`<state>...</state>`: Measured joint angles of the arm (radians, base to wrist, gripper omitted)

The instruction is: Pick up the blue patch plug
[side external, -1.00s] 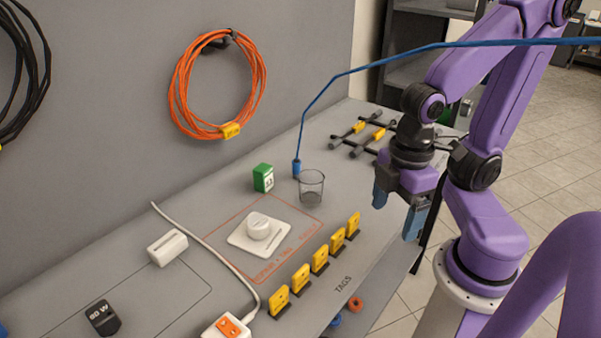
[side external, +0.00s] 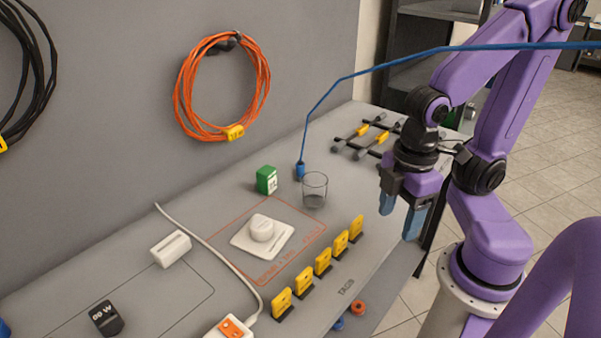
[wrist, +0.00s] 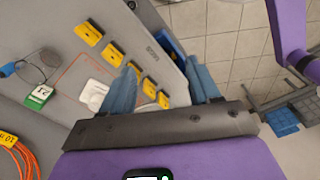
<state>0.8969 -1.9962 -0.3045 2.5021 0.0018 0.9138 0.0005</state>
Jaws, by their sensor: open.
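My gripper (side external: 401,220) is open and empty, over the front right edge of the bench, well to the right of the plug. In the wrist view its two blue fingers (wrist: 163,75) are spread wide with nothing between them.
A green box (side external: 266,180) stands left of the plug. A white plate with a round knob (side external: 262,230) and a row of yellow tags (side external: 323,262) lie nearer the front. The blue cable (side external: 380,66) arches overhead. A black rack (side external: 365,137) is behind.

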